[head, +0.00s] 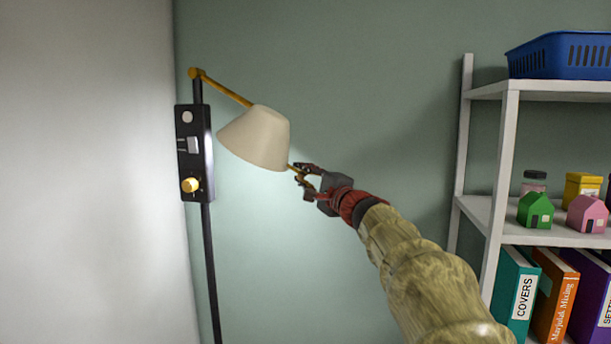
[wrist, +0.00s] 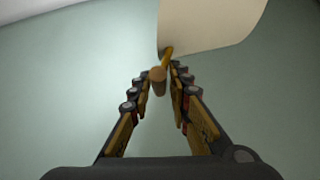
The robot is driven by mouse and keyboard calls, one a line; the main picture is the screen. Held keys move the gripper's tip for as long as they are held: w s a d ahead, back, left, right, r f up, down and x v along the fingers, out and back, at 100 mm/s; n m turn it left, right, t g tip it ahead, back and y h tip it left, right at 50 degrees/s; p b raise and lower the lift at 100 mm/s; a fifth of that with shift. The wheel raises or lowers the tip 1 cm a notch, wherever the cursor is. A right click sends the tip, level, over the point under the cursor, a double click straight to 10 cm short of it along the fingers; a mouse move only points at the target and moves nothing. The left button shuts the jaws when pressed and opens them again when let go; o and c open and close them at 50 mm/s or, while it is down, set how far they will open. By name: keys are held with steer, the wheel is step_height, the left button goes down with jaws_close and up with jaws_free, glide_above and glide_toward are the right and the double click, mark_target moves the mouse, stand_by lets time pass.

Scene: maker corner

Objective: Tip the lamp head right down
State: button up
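The lamp head (head: 258,138) is a cream cone shade on a brass arm (head: 226,89). It is tilted, with its wide rim facing down and left. A thin brass handle (head: 293,169) sticks out from its lower right side. In the wrist view, the shade (wrist: 208,22) fills the top, and the handle's round wooden end (wrist: 158,80) points at me. My gripper (head: 305,181) is right of the shade, at the handle; its fingers (wrist: 160,72) stand either side of the handle end with small gaps, apparently open. Exact contact is hard to see.
A black post carries a control box (head: 194,152) with a yellow knob (head: 190,185), left of the lamp. A white shelf (head: 480,210) at right holds a blue basket (head: 560,56), small houses and binders. The green wall behind is bare.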

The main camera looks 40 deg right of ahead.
steer(key=o, duration=0.4)
steer(key=shift+w+a+f, duration=0.2)
steer(key=shift+w+f, duration=0.05)
steer(key=shift+f, duration=0.4)
steer(key=shift+c, duration=0.2)
steer(key=shift+r, duration=0.1)
steer(key=shift+r, duration=0.2)
steer(key=s+a+f, duration=0.1)
steer(key=s, duration=1.1)
steer(key=shift+f, duration=0.4)
